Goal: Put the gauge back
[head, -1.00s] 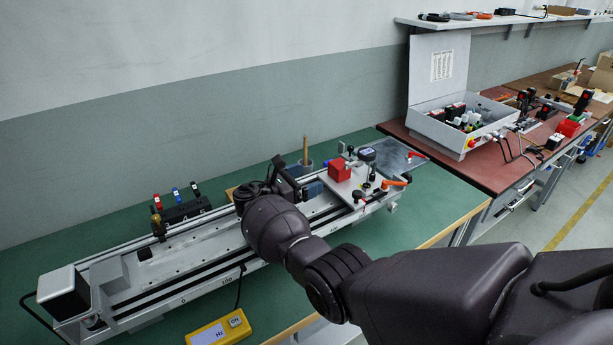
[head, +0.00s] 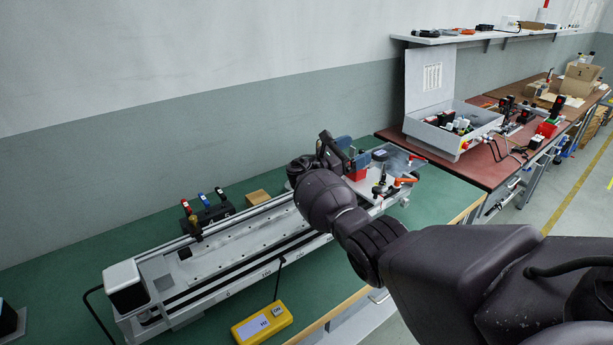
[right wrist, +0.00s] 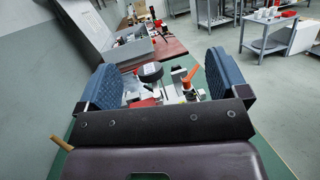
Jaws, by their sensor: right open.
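A dark round-topped device that looks like the gauge (head: 380,155) sits on the grey end plate (head: 417,168) of the long rail rig. It also shows in the right wrist view as a dark disc (right wrist: 150,72) between the fingers and beyond them. My right gripper (head: 349,158) is open, with blue finger pads spread wide and nothing between them. It is over the rig, just left of the gauge in the head view. A red block (head: 356,174) sits beside the gauge, partly hidden by the gripper. My left gripper is not in view.
An orange-handled lever (head: 404,181) stands at the end plate's front. The rail rig (head: 235,250) crosses the green bench. A yellow box (head: 262,324) lies in front, and a rack with coloured-topped items (head: 207,215) behind. An open grey case (head: 428,128) stands on the red-brown table.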

